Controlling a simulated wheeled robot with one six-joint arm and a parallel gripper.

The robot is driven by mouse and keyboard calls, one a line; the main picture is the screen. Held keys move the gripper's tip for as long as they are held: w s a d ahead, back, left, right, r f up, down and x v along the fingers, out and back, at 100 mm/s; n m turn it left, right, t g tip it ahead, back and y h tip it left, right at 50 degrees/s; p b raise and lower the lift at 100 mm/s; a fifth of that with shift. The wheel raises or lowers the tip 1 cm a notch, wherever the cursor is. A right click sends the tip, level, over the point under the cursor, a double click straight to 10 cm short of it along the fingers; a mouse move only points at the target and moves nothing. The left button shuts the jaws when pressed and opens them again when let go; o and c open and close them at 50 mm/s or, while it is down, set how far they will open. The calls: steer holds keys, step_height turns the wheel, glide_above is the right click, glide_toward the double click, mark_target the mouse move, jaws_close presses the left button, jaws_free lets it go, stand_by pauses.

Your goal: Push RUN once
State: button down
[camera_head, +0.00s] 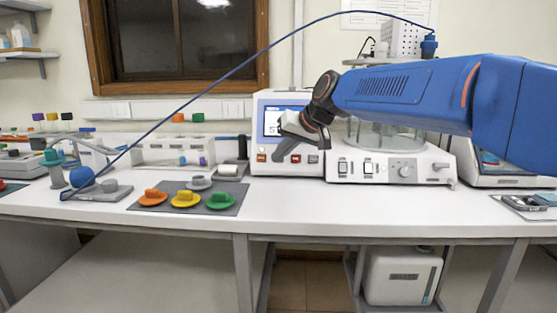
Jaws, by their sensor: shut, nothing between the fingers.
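A white instrument (259,108) with a blue-lit screen (271,122) stands at the back of the bench, centre. A row of small buttons runs along its lower front. An orange-brown button (262,158) is at the left end, a red button (295,159) is right of it, and a pale button (312,159) is farther right. Their labels are too small to read, so I cannot tell which is RUN. My gripper (279,158) is shut and empty. Its dark fingertips point down-left in front of the button row, between the orange-brown and red buttons, and hide that part. I cannot tell whether they touch the panel.
A white apparatus with a glass vessel (400,168) stands right of the instrument, behind my blue arm. A grey mat (150,207) with orange, yellow and green lidded pieces lies left. A blue cable arcs across the view. The bench front before the instrument is clear.

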steer(key=shift+w+f, duration=0.25)
steer(key=shift+w, duration=0.4)
steer(key=shift+w+f, duration=0.3)
steer(key=shift+w, duration=0.4)
steer(key=shift+w+f, duration=0.25)
steer(key=shift+w, duration=0.4)
steer(key=shift+w, duration=0.1)
stand_by(0.6)
steer(key=shift+w+f, duration=0.1)
steer(key=shift+w, duration=0.2)
steer(key=shift+w+d+f, duration=0.1)
steer(key=shift+w+f, duration=0.1)
steer(key=shift+w, duration=0.15)
stand_by(0.7)
steer(key=shift+s+r, duration=0.1)
steer(key=shift+s, duration=0.05)
steer(key=shift+s+r, duration=0.2)
steer(key=shift+s, duration=0.45)
stand_by(0.3)
steer(key=s, duration=0.1)
steer(key=s+r, duration=0.1)
steer(key=s, duration=0.1)
steer(key=s+r, duration=0.1)
steer(key=shift+s, duration=0.3)
